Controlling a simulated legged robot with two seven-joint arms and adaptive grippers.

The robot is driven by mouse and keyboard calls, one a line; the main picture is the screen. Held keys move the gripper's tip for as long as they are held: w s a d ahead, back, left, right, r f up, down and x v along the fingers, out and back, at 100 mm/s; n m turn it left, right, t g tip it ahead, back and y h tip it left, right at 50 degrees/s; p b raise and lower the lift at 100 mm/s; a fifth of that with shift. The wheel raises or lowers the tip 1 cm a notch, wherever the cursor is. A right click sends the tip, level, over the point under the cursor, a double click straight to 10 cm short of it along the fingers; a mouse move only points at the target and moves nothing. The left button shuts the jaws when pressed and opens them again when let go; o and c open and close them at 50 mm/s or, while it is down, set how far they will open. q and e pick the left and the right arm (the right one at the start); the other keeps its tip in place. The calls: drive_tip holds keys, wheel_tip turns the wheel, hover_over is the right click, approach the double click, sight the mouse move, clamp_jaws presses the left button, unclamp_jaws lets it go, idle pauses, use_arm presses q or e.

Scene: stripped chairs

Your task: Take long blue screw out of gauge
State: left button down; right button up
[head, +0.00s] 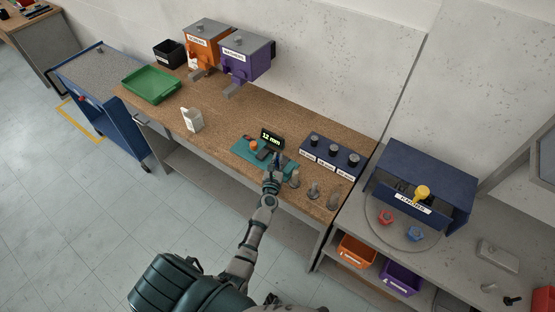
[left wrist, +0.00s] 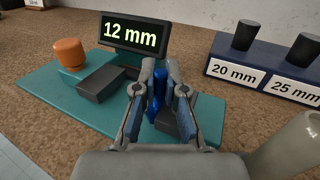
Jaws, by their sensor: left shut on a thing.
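The gauge (left wrist: 65,95) is a teal plate with an orange knob (left wrist: 70,52), dark blocks and a display (left wrist: 134,33) reading "12 mm". In the head view the gauge (head: 248,155) lies on the brown workbench. The long blue screw (left wrist: 160,88) stands upright between the fingers of my left gripper (left wrist: 165,90), above the gauge plate by the dark blocks. My left gripper is shut on it; it also shows in the head view (head: 273,172). The screw's lower end is partly hidden, so I cannot tell whether it touches the gauge. My right gripper is not in view.
A dark blue block with labelled sizes (head: 331,157) stands right of the gauge. Several grey pegs (head: 313,190) stand at the bench's front right. A white carton (head: 192,118) and a green tray (head: 151,85) are to the left. Orange (head: 201,41) and purple (head: 245,58) dispensers are behind.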

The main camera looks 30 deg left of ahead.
use_arm(q)
drive_tip(key=shift+a, duration=0.25)
drive_tip(key=shift+w+a, duration=0.1)
drive_tip(key=shift+a, duration=0.7)
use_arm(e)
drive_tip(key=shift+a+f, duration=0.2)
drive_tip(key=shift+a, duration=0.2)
use_arm(q)
drive_tip(key=c, duration=1.2)
unclamp_jaws()
drive_tip(key=v, duration=1.2)
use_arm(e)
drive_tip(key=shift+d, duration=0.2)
